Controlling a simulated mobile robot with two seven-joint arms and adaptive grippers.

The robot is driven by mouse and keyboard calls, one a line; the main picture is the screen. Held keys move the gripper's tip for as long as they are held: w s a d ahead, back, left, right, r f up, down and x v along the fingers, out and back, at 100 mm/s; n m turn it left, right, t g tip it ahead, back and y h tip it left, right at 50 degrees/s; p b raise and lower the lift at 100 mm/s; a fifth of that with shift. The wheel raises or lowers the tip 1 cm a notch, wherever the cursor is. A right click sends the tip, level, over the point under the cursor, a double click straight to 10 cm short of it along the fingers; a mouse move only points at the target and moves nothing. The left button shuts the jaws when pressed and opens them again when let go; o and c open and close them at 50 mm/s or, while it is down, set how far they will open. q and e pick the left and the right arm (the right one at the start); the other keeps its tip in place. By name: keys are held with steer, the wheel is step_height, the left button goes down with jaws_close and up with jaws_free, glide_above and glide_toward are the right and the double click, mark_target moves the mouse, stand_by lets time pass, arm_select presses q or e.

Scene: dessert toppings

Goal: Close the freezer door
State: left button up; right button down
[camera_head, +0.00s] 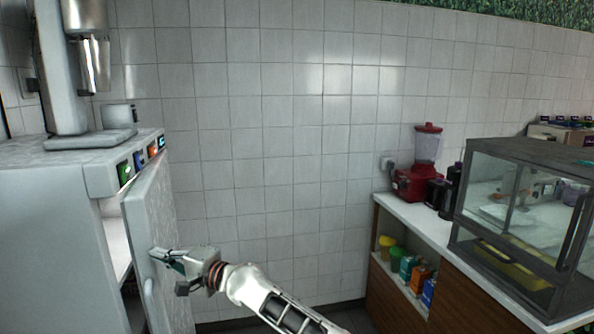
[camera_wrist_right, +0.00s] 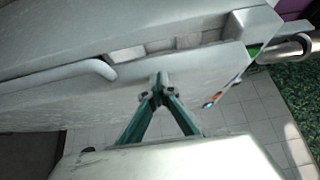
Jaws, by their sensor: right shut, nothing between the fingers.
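The white freezer (camera_head: 45,230) stands at the left in the head view. Its door (camera_head: 158,212) is ajar, with a gap to the body along its left side. The door (camera_wrist_right: 215,75) and its pale curved handle (camera_wrist_right: 60,77) also show in the wrist view. My right gripper (camera_head: 160,258) is shut and empty, with its fingertips at the door near the handle (camera_head: 149,298). In the wrist view the fingertips (camera_wrist_right: 160,82) meet over the door; whether they touch it is unclear. My left gripper is not in view.
A metal dispenser (camera_head: 68,80) stands on top of the freezer. A counter (camera_head: 440,240) at the right holds a red blender (camera_head: 415,180) and a glass display case (camera_head: 520,225).

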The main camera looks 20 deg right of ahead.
steer(key=shift+a, duration=0.85)
